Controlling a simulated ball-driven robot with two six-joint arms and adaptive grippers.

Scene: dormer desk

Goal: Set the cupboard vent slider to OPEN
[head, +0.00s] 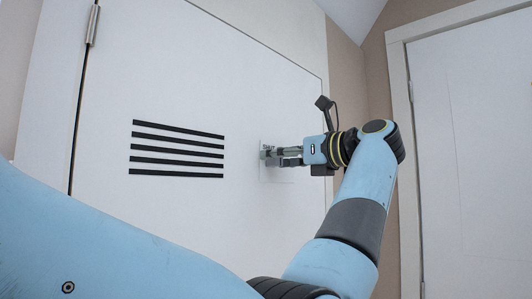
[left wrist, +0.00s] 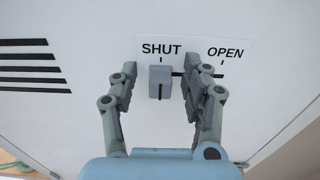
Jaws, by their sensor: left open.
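The vent slider has a grey block knob (left wrist: 160,82) that stands under the SHUT mark on a white label plate (left wrist: 182,48). A dark slot runs right from the knob toward the OPEN mark. My left gripper (left wrist: 165,90) is open, with one finger on each side of the knob. A gap shows between the knob and each finger. In the head view my left gripper (head: 277,155) reaches the label plate (head: 278,174) on the white cupboard door (head: 240,90), and its fingers hide most of the slider. My right gripper is not in view.
Black vent slats (head: 177,149) lie on the door to the left of the plate. A metal hinge (head: 92,25) is at the door's upper left. A white room door (head: 480,150) stands at the right. The door face around the plate is clear.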

